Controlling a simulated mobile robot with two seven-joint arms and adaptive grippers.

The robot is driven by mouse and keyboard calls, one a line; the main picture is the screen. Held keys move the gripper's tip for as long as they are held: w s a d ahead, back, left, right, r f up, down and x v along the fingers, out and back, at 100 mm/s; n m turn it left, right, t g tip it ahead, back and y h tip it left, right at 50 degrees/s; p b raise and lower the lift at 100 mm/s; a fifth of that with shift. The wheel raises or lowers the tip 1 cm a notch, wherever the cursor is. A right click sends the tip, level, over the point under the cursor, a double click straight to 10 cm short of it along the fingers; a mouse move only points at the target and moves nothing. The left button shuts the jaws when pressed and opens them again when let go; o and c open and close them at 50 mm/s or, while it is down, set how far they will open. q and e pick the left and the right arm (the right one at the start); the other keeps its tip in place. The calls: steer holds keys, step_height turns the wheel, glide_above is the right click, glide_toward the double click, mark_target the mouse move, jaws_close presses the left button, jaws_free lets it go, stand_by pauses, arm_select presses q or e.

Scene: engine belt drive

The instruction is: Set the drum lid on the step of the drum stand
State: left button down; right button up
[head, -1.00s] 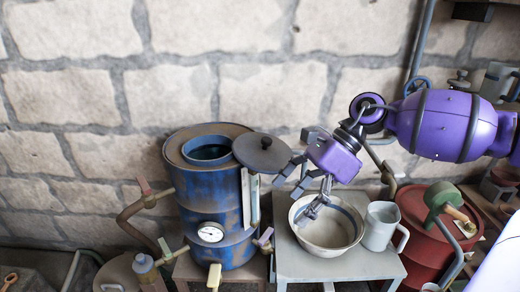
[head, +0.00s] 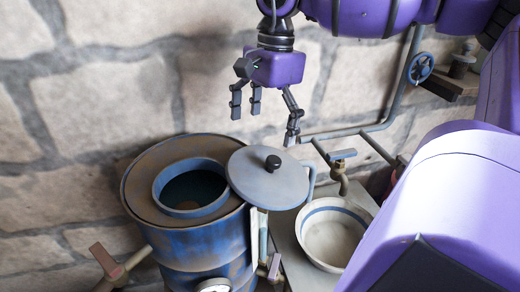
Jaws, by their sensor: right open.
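The drum lid (head: 284,190) is a grey disc with a black knob (head: 272,163). It lies beside the round opening of the blue drum (head: 190,248), overlapping the right edge of the drum's top and reaching past it. My right gripper (head: 265,122) is open and empty, fingers pointing down, above and apart from the lid in the picture. The drum stand and its step cannot be made out here; the drum's lower part is cut off by the bottom edge. My left gripper is not in view.
A pale bowl (head: 333,240) stands on a grey table (head: 284,240) right of the drum. A tap (head: 342,170) and wall pipes are behind it. A valve handle (head: 105,262) juts out at the drum's lower left. My own purple arm parts cover the right side.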

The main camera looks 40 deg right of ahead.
mark_target(260, 161)
steer(key=shift+s+a+f, duration=0.1)
steer(key=shift+s+f, duration=0.05)
steer(key=shift+f, duration=0.4)
steer(key=shift+s+a+f, duration=0.1)
steer(key=shift+s+f, duration=0.05)
steer(key=shift+f, duration=0.4)
steer(key=f, duration=0.1)
steer(key=f+b, duration=0.1)
steer(key=w+f, duration=0.1)
steer(key=shift+a+f, duration=0.3)
steer(key=shift+f, duration=0.3)
steer(key=shift+s, duration=0.1)
steer(key=c, duration=0.9)
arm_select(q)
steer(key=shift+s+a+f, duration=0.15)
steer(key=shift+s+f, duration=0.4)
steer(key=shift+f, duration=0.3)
arm_select(e)
steer(key=c, duration=0.8)
steer(key=shift+o, duration=0.2)
steer(key=shift+r, duration=0.1)
